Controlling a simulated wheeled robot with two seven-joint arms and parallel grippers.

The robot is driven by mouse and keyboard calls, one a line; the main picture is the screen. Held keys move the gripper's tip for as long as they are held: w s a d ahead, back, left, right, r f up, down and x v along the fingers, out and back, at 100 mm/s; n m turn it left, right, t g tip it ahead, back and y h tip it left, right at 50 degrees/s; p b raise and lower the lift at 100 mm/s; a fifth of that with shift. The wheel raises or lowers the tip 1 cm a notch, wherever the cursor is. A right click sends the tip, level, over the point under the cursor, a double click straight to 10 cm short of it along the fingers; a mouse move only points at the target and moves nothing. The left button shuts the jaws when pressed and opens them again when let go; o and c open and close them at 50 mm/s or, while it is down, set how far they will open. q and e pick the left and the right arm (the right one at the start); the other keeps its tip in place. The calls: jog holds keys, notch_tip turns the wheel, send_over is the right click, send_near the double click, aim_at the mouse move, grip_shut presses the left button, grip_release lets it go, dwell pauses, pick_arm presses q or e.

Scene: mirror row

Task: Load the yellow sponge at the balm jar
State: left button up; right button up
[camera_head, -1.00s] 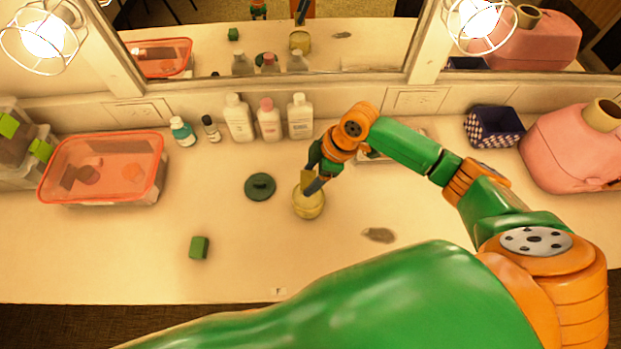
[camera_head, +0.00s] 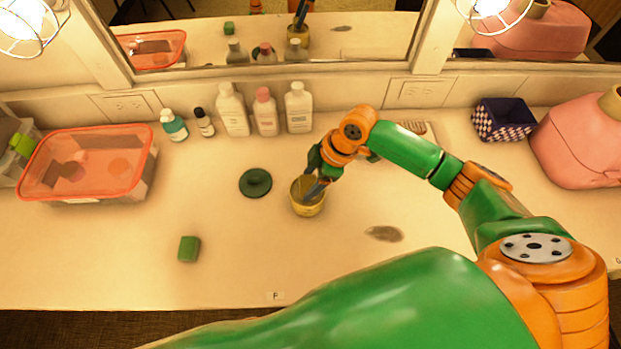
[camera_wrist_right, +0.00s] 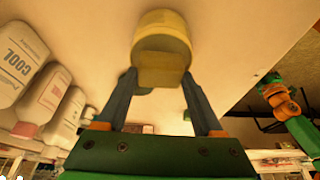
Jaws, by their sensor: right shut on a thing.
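The balm jar (camera_head: 308,209) is an open, round yellow pot standing upright mid-counter. My right gripper (camera_head: 313,187) reaches down to its mouth, shut on the yellow sponge (camera_wrist_right: 160,70). In the right wrist view the sponge sits between the two fingers, its far end at the mouth of the jar (camera_wrist_right: 163,22). How deep it goes, and whether it touches the balm, I cannot tell. A dark green round lid (camera_head: 255,183) lies flat left of the jar. My left gripper is not in view.
A green block (camera_head: 189,249) lies front left. An orange-lidded tub (camera_head: 88,165) stands at left. Several bottles (camera_head: 265,112) line the back wall below the mirror. A grey smear (camera_head: 384,233) lies right of the jar. A checkered blue box (camera_head: 501,120) and pink case (camera_head: 580,145) stand at right.

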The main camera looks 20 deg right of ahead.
aim_at(311, 184)
jog(key=shift+f+b, duration=0.3)
jog(key=shift+f, duration=0.2)
dwell(0.4)
jog(key=shift+s, duration=0.1)
dwell(1.2)
notch_tip(311, 184, up, 7)
jog(key=p, duration=0.8)
jog(key=shift+r, duration=0.15)
